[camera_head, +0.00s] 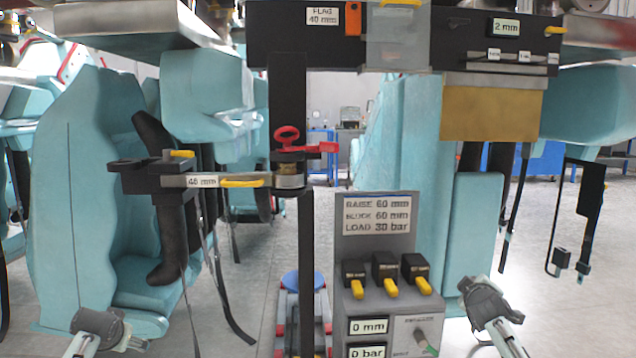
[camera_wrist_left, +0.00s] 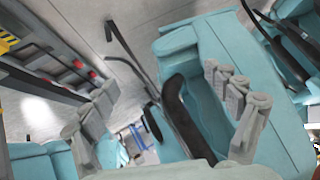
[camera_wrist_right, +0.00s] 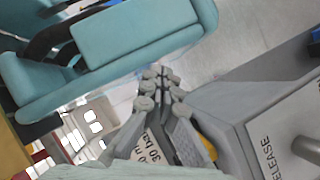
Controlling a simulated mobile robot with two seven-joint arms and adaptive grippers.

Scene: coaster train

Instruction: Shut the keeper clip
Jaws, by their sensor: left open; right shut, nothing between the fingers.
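A red clip-like part (camera_head: 322,148) sits on the collar of the dark vertical post, with a red ring handle (camera_head: 287,136) standing above it. I take this to be the keeper clip; its red arm sticks out to the right, and whether it is latched is too small to tell. My left gripper (camera_head: 100,325) is at the lower left, well away from it. In the left wrist view my left gripper (camera_wrist_left: 160,100) has its fingers wide apart and empty. My right gripper (camera_head: 488,303) is at the lower right, right of the control box. In the right wrist view (camera_wrist_right: 160,85) its fingers are together and empty.
A control box (camera_head: 388,230) with several yellow-tipped black switches stands right of the post. A bracket marked 40 mm (camera_head: 205,181) reaches left from the post. A dark rail (camera_head: 455,55) crosses the top. Teal seats (camera_head: 95,190) hang at both sides.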

